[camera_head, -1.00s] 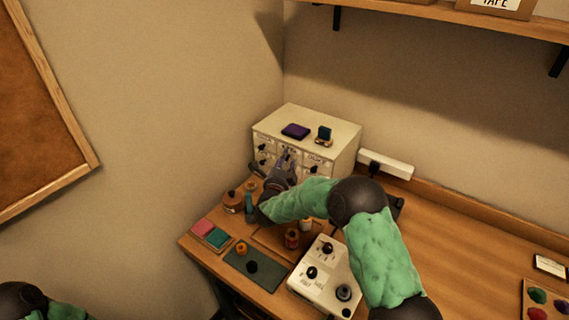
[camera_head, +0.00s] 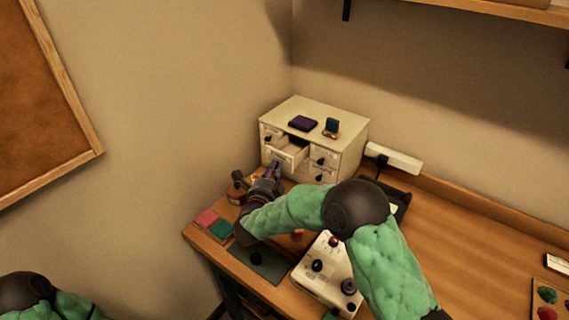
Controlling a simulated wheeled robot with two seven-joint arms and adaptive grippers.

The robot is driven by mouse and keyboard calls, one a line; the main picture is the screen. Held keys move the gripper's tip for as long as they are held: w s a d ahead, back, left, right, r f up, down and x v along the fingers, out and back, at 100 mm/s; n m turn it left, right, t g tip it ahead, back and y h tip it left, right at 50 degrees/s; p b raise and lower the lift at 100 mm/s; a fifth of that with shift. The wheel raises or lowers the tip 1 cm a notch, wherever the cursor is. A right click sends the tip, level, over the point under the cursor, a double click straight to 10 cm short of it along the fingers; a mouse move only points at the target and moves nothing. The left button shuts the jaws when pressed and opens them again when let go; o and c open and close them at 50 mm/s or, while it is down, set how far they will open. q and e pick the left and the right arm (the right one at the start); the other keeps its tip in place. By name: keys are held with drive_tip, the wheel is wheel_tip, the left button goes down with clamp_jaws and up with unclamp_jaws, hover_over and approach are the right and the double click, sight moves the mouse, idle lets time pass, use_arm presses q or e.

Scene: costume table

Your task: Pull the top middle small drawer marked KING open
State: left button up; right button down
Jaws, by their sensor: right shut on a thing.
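The cream drawer cabinet (camera_head: 345,119) stands at the back left of the table. Its top middle small drawer (camera_head: 285,153) sticks out well past the front face, with its open top showing. The marking on it is too small to read. My right gripper (camera_head: 275,168) is at the front of this drawer, shut on its knob, which the fingers mostly hide. Of my left arm only a part shows at the lower left corner; its gripper is out of view.
A purple box (camera_head: 303,123) and a small teal item (camera_head: 331,127) sit on the cabinet. A white control box (camera_head: 327,273), a dark green mat (camera_head: 262,262) and pink and green pads (camera_head: 221,230) lie in front. A white power strip (camera_head: 394,159) lies right of the cabinet.

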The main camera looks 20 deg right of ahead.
drive_tip(key=shift+s+a, duration=0.5)
drive_tip(key=shift+a, duration=0.4)
drive_tip(key=c, duration=1.1)
unclamp_jaws()
drive_tip(key=shift+c, duration=0.2)
drive_tip(key=v, duration=1.2)
drive_tip(key=shift+f, duration=0.1)
